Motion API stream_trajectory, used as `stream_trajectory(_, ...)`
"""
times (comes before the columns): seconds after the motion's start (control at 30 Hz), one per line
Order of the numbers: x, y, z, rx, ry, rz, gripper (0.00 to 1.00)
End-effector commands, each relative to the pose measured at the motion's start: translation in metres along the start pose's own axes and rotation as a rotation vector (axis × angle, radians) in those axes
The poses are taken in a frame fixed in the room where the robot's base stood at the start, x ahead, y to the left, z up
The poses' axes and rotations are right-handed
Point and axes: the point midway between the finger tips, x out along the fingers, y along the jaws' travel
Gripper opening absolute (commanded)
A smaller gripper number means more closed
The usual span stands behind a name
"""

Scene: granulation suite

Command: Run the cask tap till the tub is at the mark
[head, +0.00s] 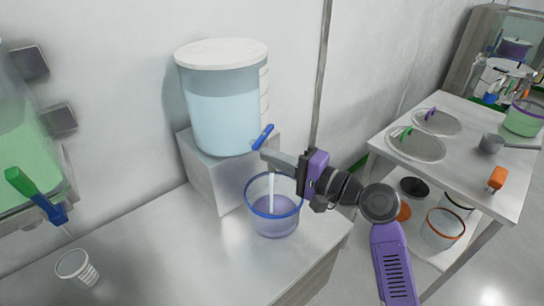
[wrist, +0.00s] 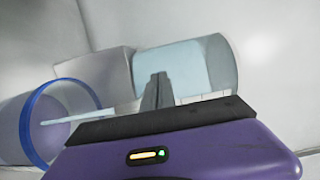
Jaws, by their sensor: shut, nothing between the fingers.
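The cask (head: 222,105) is a clear drum of pale blue liquid with a white lid, on a grey block. Its tap has a blue lever (head: 262,137), tilted up to the right. A pale stream (head: 271,188) falls into the clear blue-rimmed tub (head: 273,226), which holds some liquid; I cannot make out the mark. The wrist view shows the tub (wrist: 42,128) and cask (wrist: 205,66) too. My purple gripper (head: 268,154) is shut and empty, its fingers by the tap below the lever; I cannot tell whether they touch it. Its fingers (wrist: 157,78) partly cover the cask in the wrist view.
A green-filled vessel (head: 25,150) with a green-and-blue tap handle (head: 38,196) is at the left. A cart (head: 470,165) with lids, a pot and an orange item stands at the right. The counter's middle is clear.

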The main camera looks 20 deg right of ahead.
Motion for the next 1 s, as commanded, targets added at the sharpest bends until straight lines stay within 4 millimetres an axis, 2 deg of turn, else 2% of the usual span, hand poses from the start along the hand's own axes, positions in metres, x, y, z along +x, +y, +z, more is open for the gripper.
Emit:
stream_trajectory(0.37, 0.000, 0.000, 0.000, 0.000, 0.000, 0.000, 0.00)
stream_trajectory(0.7, 0.014, 0.000, 0.000, 0.000, -0.001, 0.000, 0.00)
stream_trajectory(1.0, 0.013, 0.000, 0.000, 0.000, 0.000, 0.000, 0.00)
